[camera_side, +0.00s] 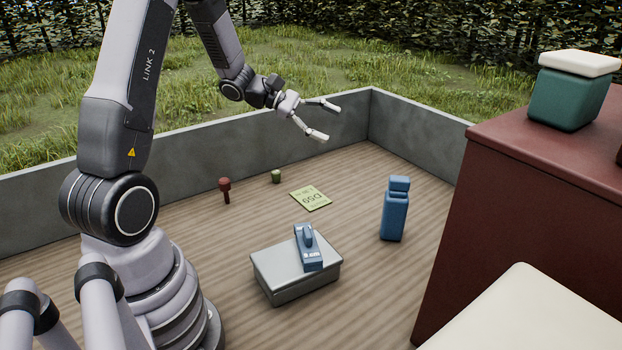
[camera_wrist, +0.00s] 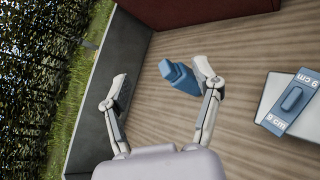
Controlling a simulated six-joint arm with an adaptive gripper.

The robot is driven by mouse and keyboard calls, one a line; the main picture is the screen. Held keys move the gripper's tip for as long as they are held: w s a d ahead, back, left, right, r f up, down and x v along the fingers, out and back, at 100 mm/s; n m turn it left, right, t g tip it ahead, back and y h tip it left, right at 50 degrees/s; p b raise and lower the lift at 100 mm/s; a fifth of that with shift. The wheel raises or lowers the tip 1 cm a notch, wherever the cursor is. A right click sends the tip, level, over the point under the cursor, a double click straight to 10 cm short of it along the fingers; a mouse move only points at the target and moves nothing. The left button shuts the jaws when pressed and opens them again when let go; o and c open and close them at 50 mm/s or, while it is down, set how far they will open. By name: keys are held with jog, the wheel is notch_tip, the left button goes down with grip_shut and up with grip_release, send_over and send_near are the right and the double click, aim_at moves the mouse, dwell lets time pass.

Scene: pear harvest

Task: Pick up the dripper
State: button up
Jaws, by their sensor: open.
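No thing is labelled as the dripper. A small dark red piece with a wide head on a thin stem (camera_side: 225,189) stands on the wooden floor; I cannot tell for sure whether it is the dripper. It does not show in the wrist view. My gripper (camera_side: 324,120) is open and empty, high above the floor near the back wall, to the right of the red piece.
A grey box (camera_side: 284,283) carries a blue block (camera_side: 308,248) marked 9 cm. A green cylinder (camera_side: 276,176) and a green card (camera_side: 311,198) lie behind. A dark red cabinet (camera_side: 455,220) stands right.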

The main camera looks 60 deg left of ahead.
jog(key=w+a+f+n+t+y, duration=0.35)
jog(key=a+f+n, duration=0.5)
jog(key=a, duration=0.35)
jog(key=n+y, duration=1.1)
send_near(273, 175)
jog(key=shift+g, duration=0.25)
jog(key=x, duration=0.5)
jog(key=shift+d+f, duration=0.2)
jog(key=shift+f, duration=0.1)
jog(key=shift+a+r+x, duration=0.1)
jog(key=shift+r+x, duration=0.05)
jog(key=shift+x, duration=0.85)
jog(key=shift+a+r+x, duration=0.1)
jog(key=shift+r+x, duration=0.05)
jog(key=shift+x, duration=0.8)
jog(key=shift+r+x, duration=0.15)
jog(key=shift+x, duration=0.85)
jog(key=shift+w, duration=0.1)
jog(key=c, duration=0.9)
